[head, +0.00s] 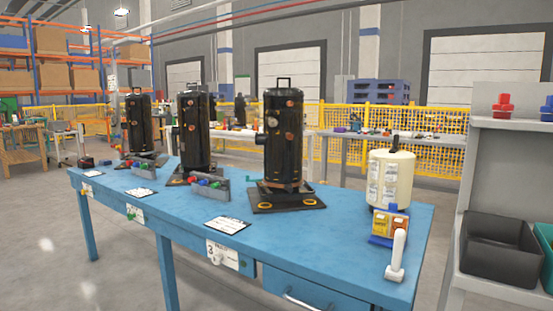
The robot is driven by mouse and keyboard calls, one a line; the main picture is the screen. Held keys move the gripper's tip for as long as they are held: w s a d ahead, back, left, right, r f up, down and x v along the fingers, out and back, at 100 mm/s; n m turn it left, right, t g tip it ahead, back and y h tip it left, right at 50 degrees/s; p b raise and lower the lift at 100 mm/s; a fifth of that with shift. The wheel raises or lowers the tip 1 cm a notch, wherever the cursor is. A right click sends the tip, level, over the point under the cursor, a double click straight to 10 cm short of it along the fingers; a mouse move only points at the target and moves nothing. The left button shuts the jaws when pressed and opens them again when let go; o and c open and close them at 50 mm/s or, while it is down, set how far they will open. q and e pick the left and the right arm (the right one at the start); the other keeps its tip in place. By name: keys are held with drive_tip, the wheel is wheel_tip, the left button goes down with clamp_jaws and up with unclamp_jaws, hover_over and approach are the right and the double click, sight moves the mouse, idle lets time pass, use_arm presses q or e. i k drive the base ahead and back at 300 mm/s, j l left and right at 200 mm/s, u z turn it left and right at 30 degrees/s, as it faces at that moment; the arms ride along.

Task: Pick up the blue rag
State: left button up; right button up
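I cannot make out a blue rag for certain in the head view. The blue workbench (160,205) carries several black compressors, and its top is the same colour as a blue rag could be. A small blue holder (381,241) with orange-yellow packs stands near the bench's right end. Whether any cloth lies behind the compressors is hidden. Neither of my grippers is in view.
The nearest compressor (284,145) stands on a black plate. A cream canister (391,180) and a white-handled tool (397,256) occupy the right end. Clipboards (228,224) lie along the front edge. A grey shelf (515,124) with a black bin (503,248) stands right.

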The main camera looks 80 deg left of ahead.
sight(105, 162)
drive_tip(key=u, duration=3.85)
